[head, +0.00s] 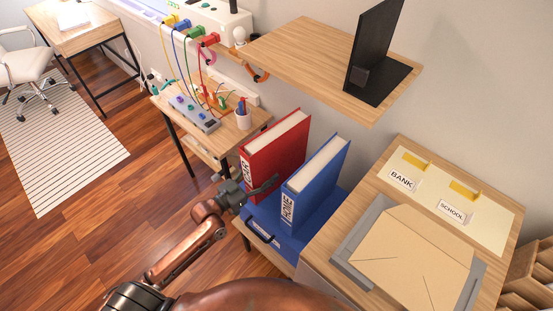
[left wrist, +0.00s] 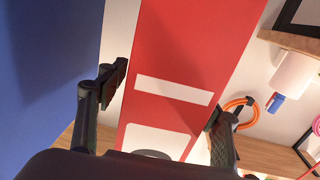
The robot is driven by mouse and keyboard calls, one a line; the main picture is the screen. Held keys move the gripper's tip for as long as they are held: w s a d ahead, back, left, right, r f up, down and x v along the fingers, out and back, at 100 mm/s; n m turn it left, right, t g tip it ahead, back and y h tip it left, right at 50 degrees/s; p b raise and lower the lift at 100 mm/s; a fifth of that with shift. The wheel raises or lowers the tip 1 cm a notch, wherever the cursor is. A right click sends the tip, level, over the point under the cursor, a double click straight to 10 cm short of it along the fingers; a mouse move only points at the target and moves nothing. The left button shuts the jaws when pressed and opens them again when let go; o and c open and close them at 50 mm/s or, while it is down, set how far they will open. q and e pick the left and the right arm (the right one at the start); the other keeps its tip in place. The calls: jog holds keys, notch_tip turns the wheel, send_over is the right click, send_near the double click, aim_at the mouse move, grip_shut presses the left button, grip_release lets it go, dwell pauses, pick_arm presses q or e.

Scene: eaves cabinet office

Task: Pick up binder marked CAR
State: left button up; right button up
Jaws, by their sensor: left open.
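A red binder (head: 275,147) stands upright beside a blue binder (head: 316,182), both on a blue box (head: 272,226). The red one's spine label is partly hidden and hard to read; the blue one's seems to read HOME. My left gripper (head: 262,189) is open at the red binder's spine. In the left wrist view, the red spine (left wrist: 185,55) shows between the fingers of my left gripper (left wrist: 168,105), one in the gap toward the blue binder (left wrist: 50,75), one on the far side. I cannot tell whether they touch it. My right gripper is not in view.
A wooden shelf (head: 300,52) with a black stand (head: 374,55) overhangs behind the binders. A side table with cables and a pen cup (head: 243,117) stands left. On the right is a desk with BANK (head: 402,179) and SCHOOL (head: 452,211) labels. Open floor lies left.

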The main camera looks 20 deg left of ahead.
pick_arm(q)
grip_shut()
jog(key=shift+r, duration=0.15)
dwell(0.7)
